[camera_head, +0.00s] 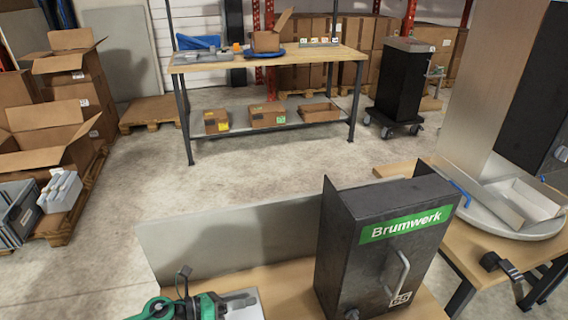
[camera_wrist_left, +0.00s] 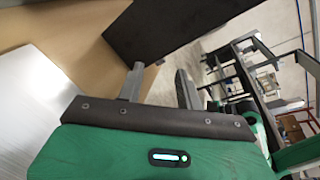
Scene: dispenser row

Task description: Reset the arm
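My left gripper (camera_head: 240,298) is low in the head view, green with grey fingers, just left of a black dispenser box (camera_head: 385,240) with a green "Brumwerk" label and a metal handle. In the left wrist view the two fingers of my left gripper (camera_wrist_left: 160,74) stand apart with nothing between them. The black panel at the top of the wrist view (camera_wrist_left: 165,25) appears to be the box's side, beyond the fingertips and not visibly touched. My right gripper is in neither view.
The box stands on a wooden table (camera_head: 285,290) with a grey upright panel (camera_head: 225,240) behind it. On the right is a second table (camera_head: 470,240) with a round turntable and white tray (camera_head: 525,200). Open floor lies beyond, before a workbench (camera_head: 300,57).

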